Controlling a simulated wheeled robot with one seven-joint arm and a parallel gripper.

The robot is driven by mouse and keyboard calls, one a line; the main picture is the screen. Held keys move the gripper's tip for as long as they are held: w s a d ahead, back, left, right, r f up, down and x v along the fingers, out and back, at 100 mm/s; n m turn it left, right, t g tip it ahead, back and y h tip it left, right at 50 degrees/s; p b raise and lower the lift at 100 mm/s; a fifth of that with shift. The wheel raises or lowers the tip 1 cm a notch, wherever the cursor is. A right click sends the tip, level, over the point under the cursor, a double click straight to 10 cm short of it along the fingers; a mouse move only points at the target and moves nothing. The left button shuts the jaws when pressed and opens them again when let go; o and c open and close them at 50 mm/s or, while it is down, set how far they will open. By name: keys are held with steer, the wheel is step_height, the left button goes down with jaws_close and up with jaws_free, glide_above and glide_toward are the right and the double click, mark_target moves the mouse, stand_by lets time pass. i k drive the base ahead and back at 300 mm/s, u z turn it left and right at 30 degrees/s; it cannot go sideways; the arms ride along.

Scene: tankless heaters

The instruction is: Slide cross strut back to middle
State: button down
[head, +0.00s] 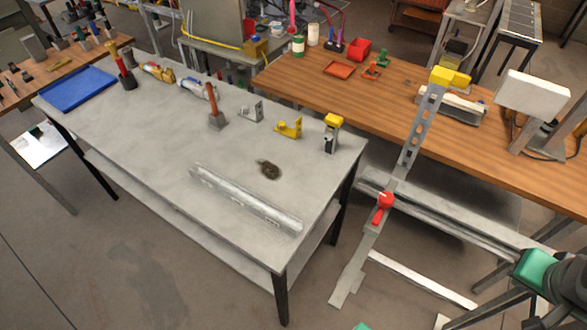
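A grey perforated metal strut (416,125), apparently the cross strut, lies across long grey rails (455,222) of a metal frame on the right. It crosses near the rails' left end. A red clamp knob (386,200) sits at the crossing, and a yellow piece (449,77) sits at the strut's far end. The strut's near part (352,270) extends toward the bottom of the picture. A dark rounded part at the right edge, beside a teal block (535,270), may be my arm. I cannot make out gripper fingers or whether they touch anything.
A grey workbench (140,125) with tools and a loose metal channel (245,198) stands left of the frame. A wooden bench (315,85) with a red bin (358,49) runs behind it. Low struts (415,278) lie below the rails. Open floor (150,275) shows at bottom left.

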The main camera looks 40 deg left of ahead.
mark_target(494, 236)
steer(key=u, duration=0.85)
steer(key=i, duration=0.5)
steer(key=u, duration=3.25)
